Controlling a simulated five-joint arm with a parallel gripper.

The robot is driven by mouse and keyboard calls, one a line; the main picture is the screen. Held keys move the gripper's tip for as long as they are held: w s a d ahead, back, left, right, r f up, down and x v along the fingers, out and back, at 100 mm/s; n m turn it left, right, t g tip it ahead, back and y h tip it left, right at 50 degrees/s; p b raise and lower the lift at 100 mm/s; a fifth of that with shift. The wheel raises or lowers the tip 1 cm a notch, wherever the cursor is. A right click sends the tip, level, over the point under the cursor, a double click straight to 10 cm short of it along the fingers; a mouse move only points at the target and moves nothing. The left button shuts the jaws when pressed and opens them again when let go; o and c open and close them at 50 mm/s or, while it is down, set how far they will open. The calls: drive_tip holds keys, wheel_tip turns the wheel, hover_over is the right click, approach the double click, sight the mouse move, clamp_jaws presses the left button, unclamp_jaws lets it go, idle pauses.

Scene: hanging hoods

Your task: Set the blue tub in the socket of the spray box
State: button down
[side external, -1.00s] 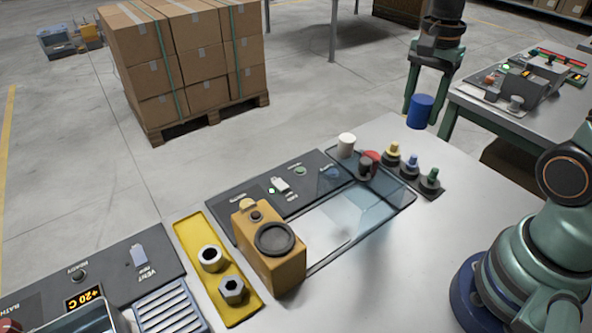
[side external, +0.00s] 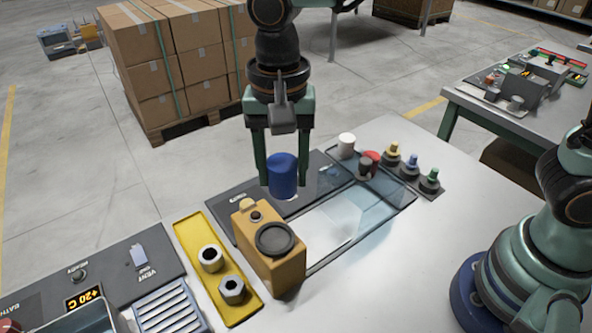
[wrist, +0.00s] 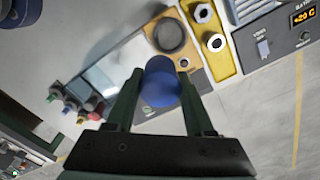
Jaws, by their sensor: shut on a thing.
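The blue tub (side external: 283,175) is held between the two green fingers of my gripper (side external: 284,190), upright and above the dark panel behind the spray box. In the wrist view the tub (wrist: 160,82) sits between the fingertips of my gripper (wrist: 156,75). I cannot tell for certain which of these is the spray box's socket.
A yellow tray (side external: 218,268) with two nut-like parts lies left of the tan box. A white cylinder (side external: 346,145), a red knob (side external: 369,162) and several coloured-top bottles (side external: 411,166) stand at the back right.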

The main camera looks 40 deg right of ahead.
drive_tip(key=shift+n, duration=0.3)
drive_tip(key=shift+s+a+f, duration=0.25)
drive_tip(key=shift+a+f, duration=0.25)
drive_tip(key=shift+f, duration=0.6)
drive_tip(key=shift+s+a+f, duration=0.2)
drive_tip(key=shift+a+f, duration=0.25)
drive_tip(key=shift+f, duration=0.6)
drive_tip(key=shift+s+a+f, duration=0.25)
drive_tip(key=shift+a+f, duration=0.25)
drive_tip(key=shift+f, duration=0.6)
drive_tip(key=shift+f, duration=0.85)
drive_tip(key=shift+c, duration=1)
unclamp_jaws()
drive_tip(key=shift+o, duration=0.4)
drive_tip(key=shift+o, duration=0.6)
wheel_tip(320, 180, up, 7)
